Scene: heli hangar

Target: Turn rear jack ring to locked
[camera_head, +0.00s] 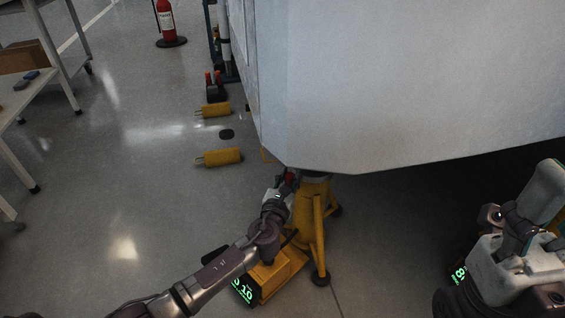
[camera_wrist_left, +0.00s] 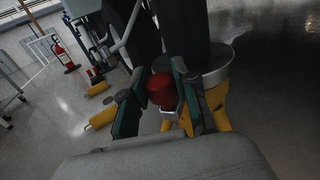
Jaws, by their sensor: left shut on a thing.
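The rear jack is a yellow tripod stand (camera_head: 317,222) under the pale aircraft body (camera_head: 400,80). Its grey top collar (camera_wrist_left: 215,70) shows in the left wrist view. A red knob (camera_wrist_left: 161,90) sits beside the collar, between the fingers of my left gripper (camera_wrist_left: 158,100). My left gripper (camera_head: 284,183) is shut on this red knob at the jack's upper left side. Whether the knob belongs to the jack ring is hard to tell, as the fingers hide part of it. My right gripper is not visible; only part of my right arm shows at the lower right.
A yellow box with a green display (camera_head: 268,278) stands by the jack's foot. Two yellow chocks (camera_head: 218,157) lie on the floor to the left. A fire extinguisher (camera_head: 166,20) stands at the back, and a white table (camera_head: 22,88) at the left.

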